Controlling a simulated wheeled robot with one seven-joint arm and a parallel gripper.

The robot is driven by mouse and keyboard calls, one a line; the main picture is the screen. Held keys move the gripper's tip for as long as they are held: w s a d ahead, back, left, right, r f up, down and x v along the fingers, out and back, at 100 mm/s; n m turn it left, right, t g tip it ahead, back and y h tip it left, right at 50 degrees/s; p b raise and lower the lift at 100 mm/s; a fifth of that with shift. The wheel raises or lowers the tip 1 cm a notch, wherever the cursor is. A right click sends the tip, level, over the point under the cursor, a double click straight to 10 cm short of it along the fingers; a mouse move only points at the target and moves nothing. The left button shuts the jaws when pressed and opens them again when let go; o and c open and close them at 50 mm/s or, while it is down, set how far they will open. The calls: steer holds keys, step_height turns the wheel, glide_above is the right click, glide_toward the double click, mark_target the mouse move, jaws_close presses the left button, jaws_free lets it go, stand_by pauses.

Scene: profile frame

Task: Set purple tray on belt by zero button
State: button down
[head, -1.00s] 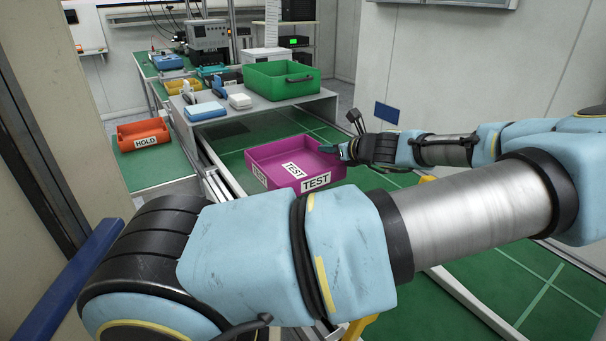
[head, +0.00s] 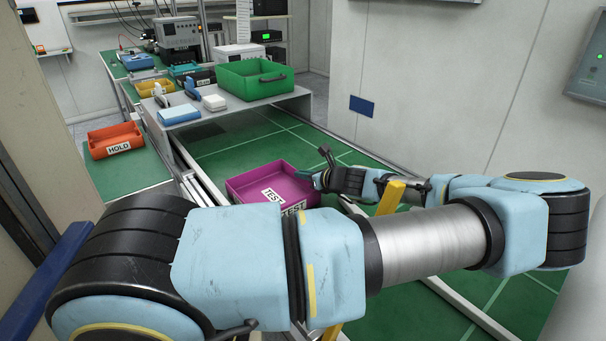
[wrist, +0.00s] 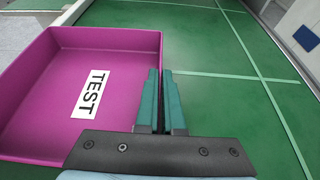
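The purple tray (head: 243,189), with TEST labels, is over the green surface (head: 220,150) with pale lines, near my side. In the wrist view the purple tray (wrist: 40,110) fills the left, and its right wall runs between the two green fingers. My gripper (wrist: 162,100) is closed on that wall; in the head view my gripper (head: 318,180) is at the tray's right side. My forearm hides the tray's near part. I cannot tell whether the tray touches the surface. I cannot make out a zero button.
A grey shelf (head: 225,108) behind the tray holds a green bin (head: 235,85) and small blue and white items. An orange HOLD tray (head: 100,135) stands at the left. A blue plate (head: 362,105) is on the wall. The green surface right of the tray is clear in the wrist view (wrist: 235,110).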

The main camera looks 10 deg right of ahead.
steer(key=c, duration=1)
jaws_free()
steer(key=shift+c, duration=0.2)
steer(key=shift+r, duration=0.1)
steer(key=shift+s+d, duration=0.2)
steer(key=b+v, duration=0.4)
steer(key=v, duration=0.6)
steer(key=shift+s, duration=0.2)
steer(key=shift+s+d+r, duration=0.25)
steer(key=shift+s+r, duration=0.1)
steer(key=shift+s, duration=0.05)
